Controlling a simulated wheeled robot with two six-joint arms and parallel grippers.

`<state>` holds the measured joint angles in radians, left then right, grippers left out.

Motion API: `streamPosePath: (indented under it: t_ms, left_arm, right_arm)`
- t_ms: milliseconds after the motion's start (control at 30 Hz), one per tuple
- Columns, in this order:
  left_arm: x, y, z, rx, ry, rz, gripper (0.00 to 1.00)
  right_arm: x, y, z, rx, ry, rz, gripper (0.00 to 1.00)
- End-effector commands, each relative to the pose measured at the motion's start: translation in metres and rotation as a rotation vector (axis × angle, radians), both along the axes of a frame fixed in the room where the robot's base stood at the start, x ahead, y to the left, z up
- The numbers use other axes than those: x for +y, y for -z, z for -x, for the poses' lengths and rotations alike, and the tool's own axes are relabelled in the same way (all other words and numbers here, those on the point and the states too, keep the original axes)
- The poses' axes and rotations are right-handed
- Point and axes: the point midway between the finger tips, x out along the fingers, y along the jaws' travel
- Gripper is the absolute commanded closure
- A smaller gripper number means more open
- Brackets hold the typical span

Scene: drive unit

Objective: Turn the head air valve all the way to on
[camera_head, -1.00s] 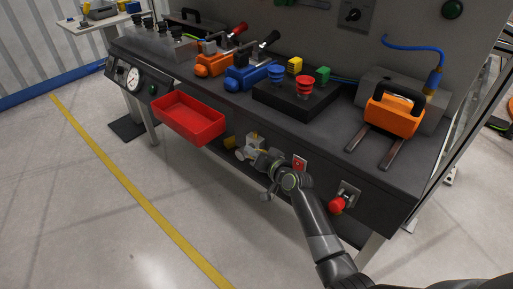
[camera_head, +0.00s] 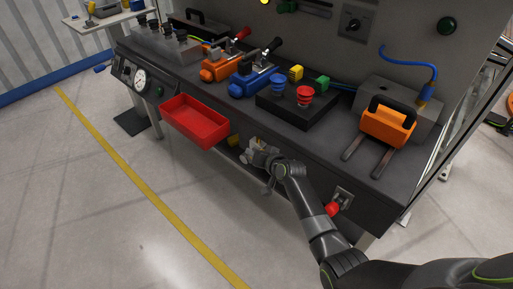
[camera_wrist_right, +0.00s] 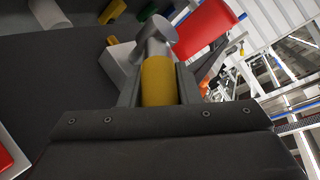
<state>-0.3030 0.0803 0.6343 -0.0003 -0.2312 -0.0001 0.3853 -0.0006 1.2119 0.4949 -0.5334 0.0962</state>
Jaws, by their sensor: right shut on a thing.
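The head air valve is on the front panel under the bench edge, mostly hidden by my right gripper (camera_head: 262,157) in the head view. In the right wrist view, a yellow sleeve (camera_wrist_right: 158,82) with a silver, rounded metal end (camera_wrist_right: 156,38) lies between the two fingers of my right gripper (camera_wrist_right: 158,90). The fingers are shut on this yellow handle, with one on each side. The valve's exact angle cannot be told. My left gripper is out of view.
A red bin (camera_head: 194,121) hangs at the bench front left of the gripper. A red knob (camera_head: 333,209) sticks out of the panel to the right, near my arm. A yellow part (camera_head: 234,141) sits beside the bin. The floor in front is clear.

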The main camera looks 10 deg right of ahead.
Motion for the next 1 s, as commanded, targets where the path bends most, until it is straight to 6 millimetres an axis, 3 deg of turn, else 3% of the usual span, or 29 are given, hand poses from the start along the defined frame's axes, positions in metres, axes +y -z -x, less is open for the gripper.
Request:
streamPosePath:
  t_ms: [33,300,600,767,1000]
  left_arm:
    - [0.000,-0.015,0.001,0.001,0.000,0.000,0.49]
    - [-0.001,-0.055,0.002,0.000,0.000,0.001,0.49]
    - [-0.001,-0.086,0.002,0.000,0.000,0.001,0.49]
    - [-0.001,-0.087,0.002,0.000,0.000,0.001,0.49]
    - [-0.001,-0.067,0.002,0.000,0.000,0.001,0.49]
  right_arm:
    - [0.001,-0.015,-0.003,0.005,0.000,0.009,1.00]
    - [0.005,-0.020,-0.007,0.118,-0.001,0.090,1.00]
    - [0.012,-0.023,-0.016,0.282,-0.003,0.209,1.00]
    - [0.017,-0.020,-0.023,0.398,-0.003,0.293,1.00]
    - [0.023,-0.016,-0.031,0.539,-0.001,0.395,1.00]
